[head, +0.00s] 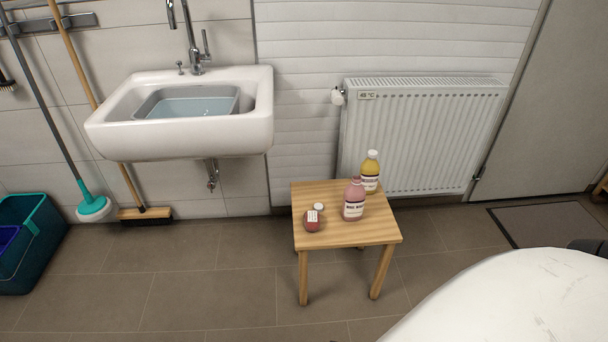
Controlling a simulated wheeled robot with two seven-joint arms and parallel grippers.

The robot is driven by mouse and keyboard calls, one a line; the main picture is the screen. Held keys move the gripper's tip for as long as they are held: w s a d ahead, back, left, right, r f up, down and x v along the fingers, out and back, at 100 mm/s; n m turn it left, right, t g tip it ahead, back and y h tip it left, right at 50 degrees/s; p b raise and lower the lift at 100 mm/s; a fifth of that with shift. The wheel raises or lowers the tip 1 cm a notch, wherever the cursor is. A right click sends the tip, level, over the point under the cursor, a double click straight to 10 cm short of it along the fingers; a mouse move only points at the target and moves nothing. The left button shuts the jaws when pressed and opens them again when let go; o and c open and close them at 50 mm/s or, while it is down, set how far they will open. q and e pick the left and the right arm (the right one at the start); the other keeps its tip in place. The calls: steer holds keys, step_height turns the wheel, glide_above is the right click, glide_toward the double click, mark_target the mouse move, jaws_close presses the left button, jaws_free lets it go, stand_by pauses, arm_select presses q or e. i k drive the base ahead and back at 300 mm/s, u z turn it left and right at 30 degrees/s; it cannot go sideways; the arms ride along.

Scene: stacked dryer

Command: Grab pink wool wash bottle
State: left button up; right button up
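The pink bottle labelled as wool wash (354,202) stands upright on a small wooden stool (336,229), near the middle of its top. A yellow bottle with a white cap (371,170) stands just behind it to the right. A small dark red bottle with a white label (312,221) is at the left of the stool top, with a round whitish cap beside it. Neither of my grippers shows in the head view.
A white sink (180,140) with a grey basin of water (187,101) hangs on the wall at left. A radiator (422,130) is behind the stool. A broom (145,214), a mop and a teal bucket (35,250) stand at left. Floor in front is clear.

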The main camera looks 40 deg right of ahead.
mark_target(355, 194)
steer(key=u, duration=0.1)
steer(key=i, duration=0.9)
steer(key=z, duration=0.95)
steer(key=i, duration=0.5)
steer(key=z, duration=0.5)
